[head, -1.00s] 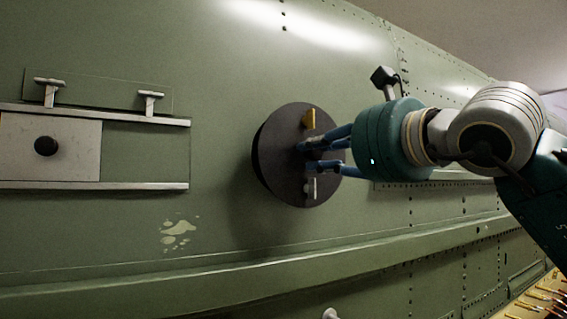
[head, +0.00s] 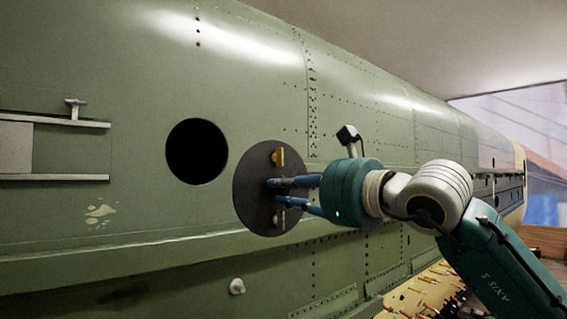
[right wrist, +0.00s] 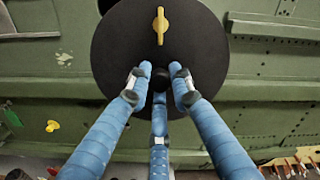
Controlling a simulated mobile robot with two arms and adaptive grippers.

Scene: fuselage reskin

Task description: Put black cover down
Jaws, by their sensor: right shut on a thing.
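The black cover (head: 258,212) is a round dark disc with a yellow handle (head: 279,157) near its upper edge. My right gripper (head: 274,191) is shut on the cover's middle part and holds it upright in front of the green fuselage, right of and below a round dark hole (head: 196,151). In the right wrist view, the cover (right wrist: 115,50) fills the upper middle, with blue fingers (right wrist: 160,82) closed around a dark knob at its centre. The cover is clear of the hole. My left gripper is not in view.
The green fuselage wall (head: 120,240) runs across the scene, with a lengthwise ledge below the hole. A railed panel (head: 55,150) is at the left. A pale surface with several small tools (head: 425,290) lies at the lower right.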

